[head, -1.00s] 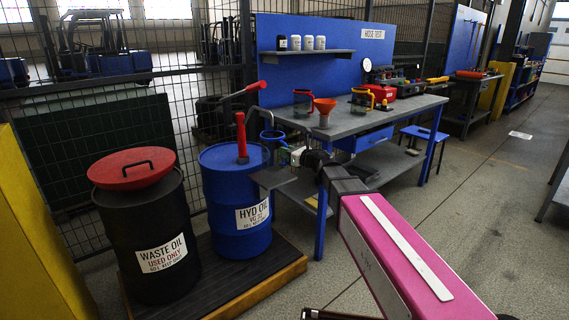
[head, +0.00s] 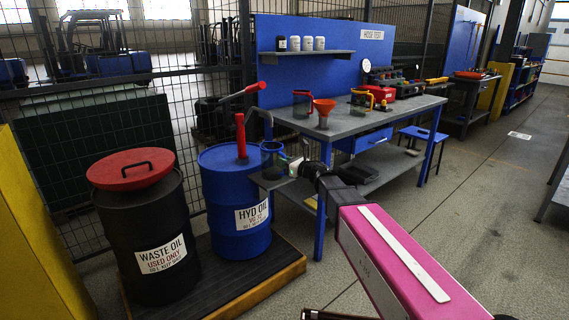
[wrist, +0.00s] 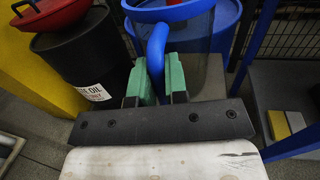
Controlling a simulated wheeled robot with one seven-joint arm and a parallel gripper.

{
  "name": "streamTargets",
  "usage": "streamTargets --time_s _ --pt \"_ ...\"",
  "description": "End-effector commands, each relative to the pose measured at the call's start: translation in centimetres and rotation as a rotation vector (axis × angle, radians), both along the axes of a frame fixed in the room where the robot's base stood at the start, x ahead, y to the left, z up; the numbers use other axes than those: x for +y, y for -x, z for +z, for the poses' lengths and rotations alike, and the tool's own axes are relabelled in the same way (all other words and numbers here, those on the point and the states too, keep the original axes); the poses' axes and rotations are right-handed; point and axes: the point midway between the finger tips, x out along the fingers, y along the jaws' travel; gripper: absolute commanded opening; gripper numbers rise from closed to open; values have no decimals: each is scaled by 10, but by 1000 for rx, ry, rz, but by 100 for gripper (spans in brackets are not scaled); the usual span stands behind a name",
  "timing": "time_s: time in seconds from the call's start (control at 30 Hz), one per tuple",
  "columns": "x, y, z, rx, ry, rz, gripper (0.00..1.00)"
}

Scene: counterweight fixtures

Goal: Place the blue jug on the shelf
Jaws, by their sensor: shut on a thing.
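The blue jug (head: 271,155) has a blue rim and a see-through dark body. It appears upright beside the blue oil drum, under the pump spout, at a small grey shelf (head: 265,183). I cannot tell whether its base touches this shelf. My gripper (head: 293,163) is at the jug's right side. In the wrist view, my gripper's green pads (wrist: 161,75) are shut on the jug's blue handle (wrist: 156,46). The jug's base is hidden there. A grey wall shelf (head: 308,56) on the blue back panel holds several small containers.
The blue drum (head: 220,215) with its red-handled pump (head: 241,135) stands left of the jug. A black waste drum (head: 150,240) is farther left. The grey workbench (head: 345,130) on the right holds a red funnel (head: 324,106) and other jugs.

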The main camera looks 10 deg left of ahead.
Motion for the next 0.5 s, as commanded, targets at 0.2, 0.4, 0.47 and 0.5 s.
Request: streamTargets --time_s 0.2,0.4,0.47,0.5 --pt "0 0 -1 0 0 0 39" --pt "0 0 0 0 0 0 39" --pt "-1 1 1 0 0 0 39" --pt "-5 3 1 0 0 -1 39"
